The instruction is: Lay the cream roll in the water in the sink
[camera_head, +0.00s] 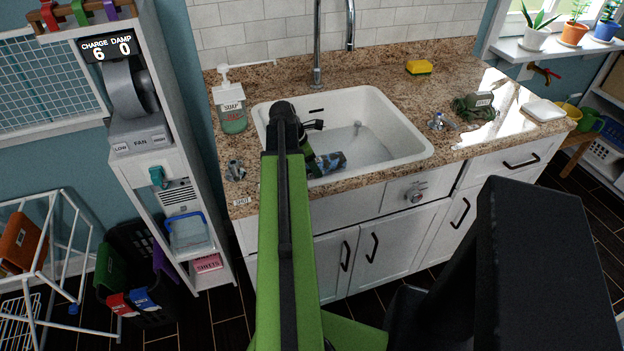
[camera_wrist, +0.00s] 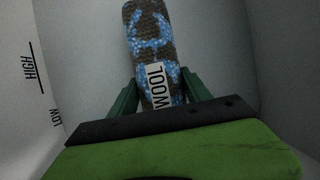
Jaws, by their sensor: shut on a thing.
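My gripper (camera_wrist: 158,90) is shut on a roll (camera_wrist: 152,32) patterned in dark brown and pale blue, with a white label reading WOOL. No plainly cream roll shows. In the head view, the held roll (camera_head: 329,162) is low inside the white sink (camera_head: 408,152), near its front left, and my gripper (camera_head: 312,160) reaches down over the front rim. My arm hides part of the sink. The wrist view shows the sink wall (camera_wrist: 17,90) with HIGH and LOW marks beside the roll. I cannot tell whether the roll touches the sink floor or water.
A soap bottle (camera_head: 232,112) stands left of the sink, the tap (camera_head: 317,50) behind it. A yellow sponge (camera_head: 419,67), a dark green labelled thing (camera_head: 475,106) and a white dish (camera_head: 543,110) are on the counter.

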